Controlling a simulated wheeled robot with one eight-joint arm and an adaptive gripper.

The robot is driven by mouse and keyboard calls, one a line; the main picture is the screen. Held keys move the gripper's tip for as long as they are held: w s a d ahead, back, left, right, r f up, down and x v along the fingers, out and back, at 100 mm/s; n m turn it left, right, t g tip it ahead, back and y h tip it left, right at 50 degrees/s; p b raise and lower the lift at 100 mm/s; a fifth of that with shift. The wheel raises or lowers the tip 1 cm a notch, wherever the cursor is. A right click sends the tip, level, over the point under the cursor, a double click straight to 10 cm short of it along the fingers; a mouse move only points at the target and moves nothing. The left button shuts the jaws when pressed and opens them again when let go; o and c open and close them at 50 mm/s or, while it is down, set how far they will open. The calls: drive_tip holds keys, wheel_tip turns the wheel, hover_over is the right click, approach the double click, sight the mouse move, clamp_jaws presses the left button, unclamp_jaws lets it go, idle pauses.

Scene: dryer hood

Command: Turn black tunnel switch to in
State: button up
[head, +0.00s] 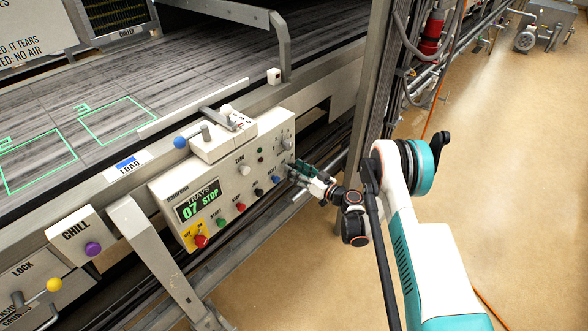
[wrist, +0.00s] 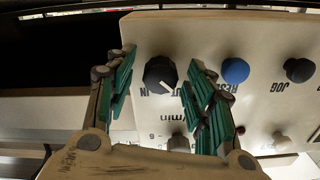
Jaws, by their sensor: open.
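The black tunnel switch (wrist: 160,72) is a round black knob with a white pointer line on the control box face. In the wrist view its lettering is upside down; "IN" is readable beside the knob, and the other label is partly hidden. The pointer slants toward the lower right of that picture. My gripper (wrist: 164,62) is open, with one green-padded finger on each side of the knob and gaps visible between. In the head view my gripper (head: 297,172) is at the right end of the box and hides the knob.
The control box (head: 165,197) has a blue button (wrist: 235,70) and a black button (wrist: 299,70) beside the knob. A grey knob (wrist: 178,143) sits on the box too. A metal post (head: 372,80) stands close behind my arm. The floor at right is open.

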drive_tip(key=shift+c, duration=0.3)
drive_tip(key=c, duration=1)
drive_tip(key=shift+f+m, duration=0.1)
drive_tip(key=shift+m, duration=8.9)
